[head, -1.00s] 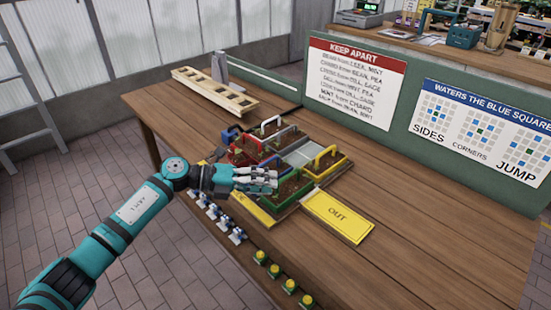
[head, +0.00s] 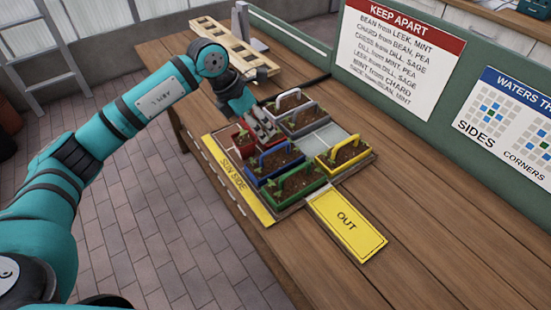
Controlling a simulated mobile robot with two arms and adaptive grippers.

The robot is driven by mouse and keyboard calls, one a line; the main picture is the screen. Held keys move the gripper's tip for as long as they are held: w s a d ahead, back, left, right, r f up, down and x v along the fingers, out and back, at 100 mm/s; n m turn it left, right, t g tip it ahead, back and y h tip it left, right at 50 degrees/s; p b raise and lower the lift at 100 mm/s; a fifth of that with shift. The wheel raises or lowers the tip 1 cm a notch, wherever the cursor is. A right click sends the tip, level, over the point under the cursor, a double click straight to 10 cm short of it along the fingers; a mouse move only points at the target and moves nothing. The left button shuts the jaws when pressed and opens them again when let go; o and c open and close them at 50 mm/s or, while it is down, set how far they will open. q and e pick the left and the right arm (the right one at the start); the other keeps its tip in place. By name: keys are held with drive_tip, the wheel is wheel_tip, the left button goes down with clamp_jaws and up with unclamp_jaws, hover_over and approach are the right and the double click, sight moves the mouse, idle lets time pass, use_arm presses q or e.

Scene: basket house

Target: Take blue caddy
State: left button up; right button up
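The blue caddy (head: 276,162) sits upright in the near-left part of a tray on the wooden table, with soil, small plants and an arched handle. The red caddy (head: 242,137) is just behind it, partly covered by my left gripper (head: 264,134). The green caddy (head: 300,184) is in front of the blue one, and the yellow caddy (head: 345,153) is to the right. My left gripper points down over the red caddy, behind the blue caddy. Its fingers overlap the red caddy, so its grip is unclear. My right gripper is out of view.
A yellow OUT plate (head: 346,224) lies in front. A wooden frame (head: 229,45) lies behind. The table's right side is clear.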

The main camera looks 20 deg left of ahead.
sight(276, 147)
use_arm(q)
drive_tip(key=x, duration=0.4)
drive_tip(key=shift+w+p, duration=0.1)
drive_tip(key=shift+p, duration=0.2)
drive_tip(key=shift+d+f, duration=0.1)
drive_tip(key=shift+f, duration=0.1)
drive_tip(key=shift+d+f, duration=0.1)
drive_tip(key=shift+f, duration=0.15)
drive_tip(key=p+x, duration=0.1)
drive_tip(key=x, duration=0.4)
drive_tip(key=shift+r+p, duration=0.1)
drive_tip(key=shift+p, duration=0.25)
clamp_jaws()
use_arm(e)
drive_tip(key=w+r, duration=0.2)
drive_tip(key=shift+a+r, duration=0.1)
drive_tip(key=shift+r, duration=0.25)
use_arm(q)
drive_tip(key=shift+w+r, duration=0.1)
